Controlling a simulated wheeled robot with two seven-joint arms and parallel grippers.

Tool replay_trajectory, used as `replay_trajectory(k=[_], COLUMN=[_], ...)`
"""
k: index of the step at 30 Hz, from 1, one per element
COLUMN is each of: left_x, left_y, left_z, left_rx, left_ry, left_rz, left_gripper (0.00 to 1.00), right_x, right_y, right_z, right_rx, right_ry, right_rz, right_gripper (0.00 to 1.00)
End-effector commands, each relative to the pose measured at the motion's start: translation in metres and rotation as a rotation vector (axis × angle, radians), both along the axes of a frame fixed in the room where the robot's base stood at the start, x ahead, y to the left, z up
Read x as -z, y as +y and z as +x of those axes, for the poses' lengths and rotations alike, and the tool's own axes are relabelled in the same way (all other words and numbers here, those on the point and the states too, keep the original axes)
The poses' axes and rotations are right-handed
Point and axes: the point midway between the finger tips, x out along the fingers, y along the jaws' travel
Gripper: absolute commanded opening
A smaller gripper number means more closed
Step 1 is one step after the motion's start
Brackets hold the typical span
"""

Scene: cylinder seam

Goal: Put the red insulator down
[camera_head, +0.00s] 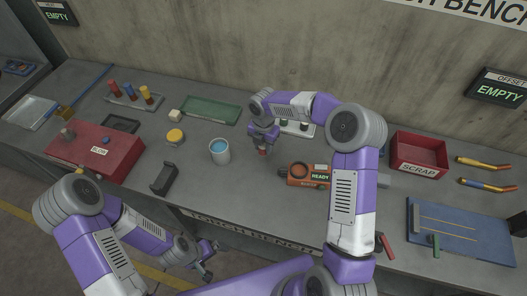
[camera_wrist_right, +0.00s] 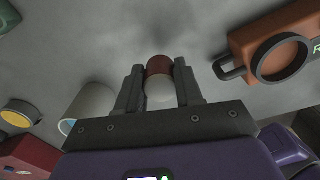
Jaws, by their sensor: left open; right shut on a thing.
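My right gripper (camera_head: 263,139) is shut on the red insulator (camera_head: 263,151), above or at the grey bench right of the blue-filled cup. In the right wrist view the insulator (camera_wrist_right: 158,66) is a short cylinder with a red end and a white part, between the two dark fingers of the gripper (camera_wrist_right: 159,80). I cannot tell whether its far end touches the bench. My left gripper (camera_head: 205,262) is open and empty, low in front of the bench's front edge.
A cup (camera_head: 219,151) stands left of the right gripper; an orange device marked READY (camera_head: 300,175) lies to its right. A white holder (camera_head: 299,129) is behind, partly hidden by my arm. A red scrap bin (camera_head: 418,154) stands further right. Bare bench surrounds the insulator.

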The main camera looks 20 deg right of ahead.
Motion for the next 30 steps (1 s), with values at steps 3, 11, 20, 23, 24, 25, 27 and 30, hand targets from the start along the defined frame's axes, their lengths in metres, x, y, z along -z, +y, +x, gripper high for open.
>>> replay_trajectory(k=[3,11,20,23,24,25,27,30], left_x=[-0.002,-0.004,-0.004,-0.003,-0.003,-0.003,-0.003,-0.003], left_y=[0.0,0.0,0.0,0.0,0.0,0.0,0.0,0.0], left_z=[0.0,0.0,0.0,0.0,0.0,0.0,0.0,0.0], left_rx=[0.0,0.0,0.0,0.0,0.0,0.0,0.0,0.0], left_ry=[0.0,0.0,0.0,0.0,0.0,0.0,0.0,0.0], left_rz=[0.0,0.0,0.0,0.0,0.0,0.0,0.0,0.0], left_gripper=[1.0,1.0,1.0,1.0,1.0,1.0,1.0,1.0], right_x=[-0.026,-0.05,-0.046,-0.043,-0.042,-0.042,-0.042,-0.043], right_y=[0.0,0.0,-0.065,-0.117,-0.14,-0.156,-0.195,-0.249], right_z=[0.001,0.0,0.015,0.02,0.021,0.021,0.019,0.011], right_rx=[0.001,0.001,0.221,0.39,0.462,0.513,0.633,0.797], right_ry=[-0.004,0.001,0.001,-0.002,-0.002,-0.002,-0.002,-0.003], right_rz=[-0.001,-0.001,-0.002,-0.002,-0.002,-0.003,-0.003,-0.003], right_gripper=[0.01,0.01,0.01,0.01,0.01,0.01,0.01,0.01])
